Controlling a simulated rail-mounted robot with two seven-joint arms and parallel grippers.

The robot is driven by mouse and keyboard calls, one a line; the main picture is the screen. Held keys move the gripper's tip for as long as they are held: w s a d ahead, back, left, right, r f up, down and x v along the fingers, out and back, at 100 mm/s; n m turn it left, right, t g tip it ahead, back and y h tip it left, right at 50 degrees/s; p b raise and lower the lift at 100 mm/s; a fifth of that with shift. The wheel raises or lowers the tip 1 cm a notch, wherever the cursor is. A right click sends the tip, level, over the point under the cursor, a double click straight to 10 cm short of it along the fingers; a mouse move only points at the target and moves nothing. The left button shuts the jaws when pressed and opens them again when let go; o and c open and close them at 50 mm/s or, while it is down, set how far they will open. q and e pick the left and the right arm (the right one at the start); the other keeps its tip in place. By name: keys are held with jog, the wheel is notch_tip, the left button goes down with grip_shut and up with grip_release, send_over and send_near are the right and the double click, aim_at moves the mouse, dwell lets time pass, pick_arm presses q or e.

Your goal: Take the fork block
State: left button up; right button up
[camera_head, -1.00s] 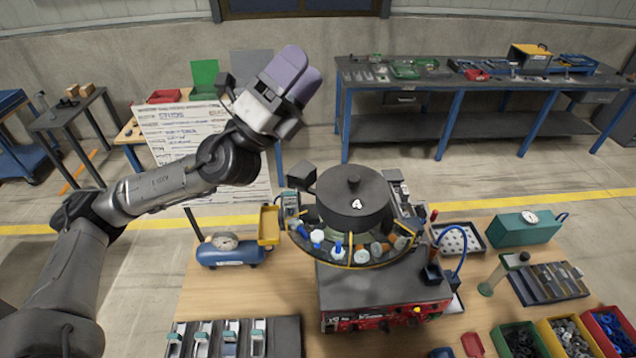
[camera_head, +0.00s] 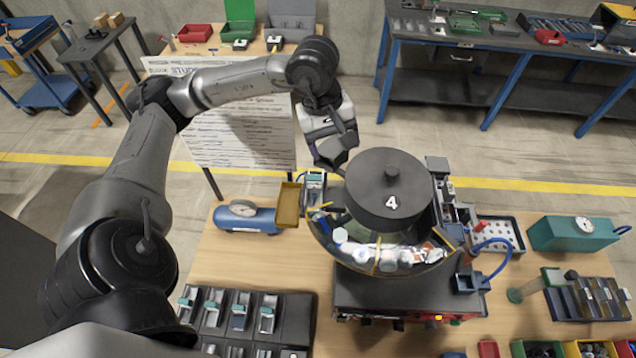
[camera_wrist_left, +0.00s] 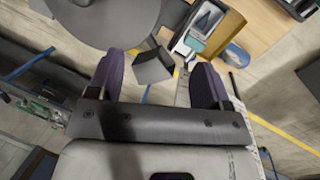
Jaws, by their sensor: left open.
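I cannot tell for sure which piece is the fork block. A small grey-and-teal block (camera_head: 315,184) sits in a holder left of the bowl feeder (camera_head: 388,190); it also shows in the left wrist view (camera_wrist_left: 205,24). Similar pale-and-teal pieces (camera_head: 240,310) sit in a dark slotted rack (camera_head: 292,322) at the lower left. My left gripper (camera_wrist_left: 156,76) is open, with its purple fingers apart and nothing held. In the head view it hangs above the feeder's back left, its fingertips largely hidden. My right gripper is not in view.
A dark box (camera_wrist_left: 153,67) on the feeder shows beyond the gap between my left fingers. A yellow tray (camera_head: 289,205) and a blue tank (camera_head: 245,217) stand left of the feeder. Bare wood (camera_head: 222,262) lies between tank and rack.

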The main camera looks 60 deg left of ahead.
aim_at(314, 177)
pick_arm(q)
jog(key=s+a+f+m, duration=0.1)
jog(key=f, duration=0.2)
jog(key=s+f+m+g+y, duration=0.1)
jog(key=f, duration=0.2)
jog(key=s+a+f+m+g, duration=0.1)
jog(key=f, duration=0.2)
jog(key=shift+a+y, duration=0.3)
jog(key=shift+y, duration=0.1)
jog(key=shift+s+d+f+p, duration=0.1)
jog(key=shift+f+p, duration=0.5)
jog(key=shift+f, duration=0.55)
jog(key=shift+d+f+p, duration=0.1)
jog(key=shift+f+p, duration=0.45)
jog(key=shift+f, duration=0.95)
jog(key=shift+c, duration=0.3)
jog(key=c, duration=1.1)
